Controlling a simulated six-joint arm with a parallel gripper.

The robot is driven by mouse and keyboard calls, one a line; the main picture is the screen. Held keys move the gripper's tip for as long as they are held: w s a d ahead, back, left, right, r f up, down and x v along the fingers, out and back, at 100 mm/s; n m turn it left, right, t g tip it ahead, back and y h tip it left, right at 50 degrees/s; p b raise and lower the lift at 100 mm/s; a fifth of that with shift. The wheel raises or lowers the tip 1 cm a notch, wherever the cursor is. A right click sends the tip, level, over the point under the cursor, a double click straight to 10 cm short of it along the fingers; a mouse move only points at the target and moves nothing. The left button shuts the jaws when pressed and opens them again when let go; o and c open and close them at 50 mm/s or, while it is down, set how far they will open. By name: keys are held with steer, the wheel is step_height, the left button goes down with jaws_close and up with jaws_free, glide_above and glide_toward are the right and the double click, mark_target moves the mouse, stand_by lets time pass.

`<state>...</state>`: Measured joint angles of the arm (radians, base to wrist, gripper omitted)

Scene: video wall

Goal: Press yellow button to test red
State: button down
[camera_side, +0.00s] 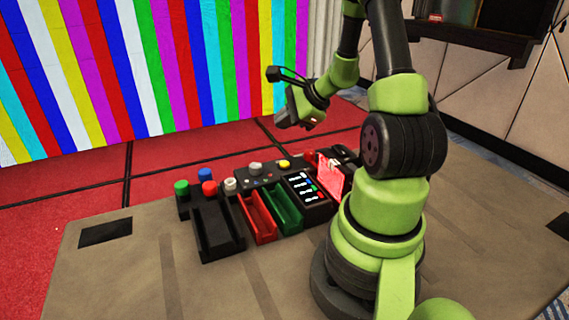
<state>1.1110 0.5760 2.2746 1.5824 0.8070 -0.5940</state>
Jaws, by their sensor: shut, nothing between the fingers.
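The yellow button (284,164) is a small round cap on a dark control box at the back of the table. My gripper (281,123) is shut and empty. It hangs in the air above the yellow button, clearly apart from it. A red button (209,187) stands to the left, near a green button (182,187) and a blue button (205,174). The video wall (130,70) behind shows vertical stripes of several colours, red among them.
A black tray (217,228), a red tray (258,218) and a green tray (284,211) stand in front of the buttons. Right of them are a dark panel (310,187) with coloured marks and a lit red screen (329,174). The table's (130,270) left front is clear.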

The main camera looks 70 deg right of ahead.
mark_target(284, 165)
steer(key=shift+f, duration=3.95)
steer(key=shift+f, duration=0.15)
steer(key=shift+f, duration=0.25)
steer(key=shift+f, duration=0.45)
steer(key=shift+r, duration=0.9)
steer(key=shift+r, duration=2.45)
